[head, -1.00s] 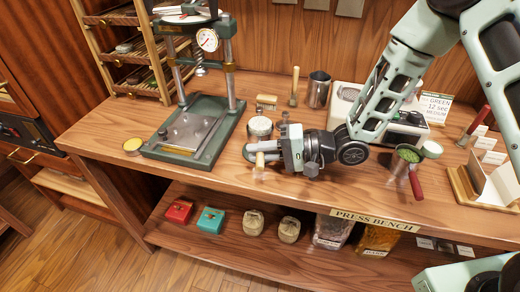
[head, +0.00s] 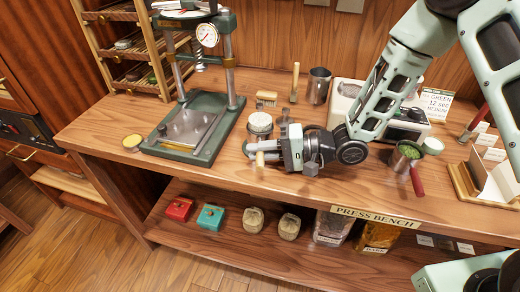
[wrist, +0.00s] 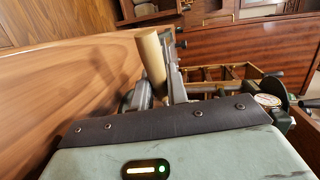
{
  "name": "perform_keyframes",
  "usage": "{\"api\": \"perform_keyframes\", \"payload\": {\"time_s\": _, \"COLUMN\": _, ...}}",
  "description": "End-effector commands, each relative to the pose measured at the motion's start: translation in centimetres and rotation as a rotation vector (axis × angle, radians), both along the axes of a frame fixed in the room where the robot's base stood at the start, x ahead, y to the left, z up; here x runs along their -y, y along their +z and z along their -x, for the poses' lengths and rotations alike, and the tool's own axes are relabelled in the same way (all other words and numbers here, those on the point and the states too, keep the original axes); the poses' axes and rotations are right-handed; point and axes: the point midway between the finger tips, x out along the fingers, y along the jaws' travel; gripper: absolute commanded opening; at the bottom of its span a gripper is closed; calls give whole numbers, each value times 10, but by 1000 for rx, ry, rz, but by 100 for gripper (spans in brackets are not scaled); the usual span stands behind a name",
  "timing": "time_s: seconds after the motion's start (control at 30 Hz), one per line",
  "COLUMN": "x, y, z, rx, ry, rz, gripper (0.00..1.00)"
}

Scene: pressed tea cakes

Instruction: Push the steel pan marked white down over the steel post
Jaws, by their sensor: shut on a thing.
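My gripper (head: 258,154) is low over the front middle of the bench, its fingers pointing left. It is shut on a pale wooden cylinder, like a handle (head: 260,160). The wrist view shows this wooden piece (wrist: 151,60) upright at the fingers (wrist: 168,78). What the wooden piece belongs to is hidden.
A green press (head: 185,130) stands at the left, with a tin (head: 260,122) just behind my gripper. A steel cup (head: 318,86) and a pale appliance (head: 345,100) are behind. The bench's front edge is close.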

Motion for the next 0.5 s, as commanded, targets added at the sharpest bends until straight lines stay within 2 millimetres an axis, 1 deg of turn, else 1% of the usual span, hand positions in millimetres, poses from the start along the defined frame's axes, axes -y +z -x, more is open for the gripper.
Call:
{"api": "perform_keyframes", "payload": {"time_s": 0.17, "x": 0, "y": -1, "z": 0, "rx": 1, "ry": -1, "rz": 0, "gripper": 0}}
{"api": "perform_keyframes", "payload": {"time_s": 0.2, "x": 0, "y": -1, "z": 0, "rx": 1, "ry": -1, "rz": 0, "gripper": 18}}
{"api": "perform_keyframes", "payload": {"time_s": 0.27, "x": 0, "y": -1, "z": 0, "rx": 1, "ry": -1, "rz": 0, "gripper": 35}}
{"api": "perform_keyframes", "payload": {"time_s": 0.3, "x": 0, "y": -1, "z": 0, "rx": 1, "ry": -1, "rz": 0, "gripper": 41}}
{"api": "perform_keyframes", "payload": {"time_s": 0.5, "x": 1, "y": -2, "z": 0, "rx": -2, "ry": -1, "rz": 3, "gripper": 41}}
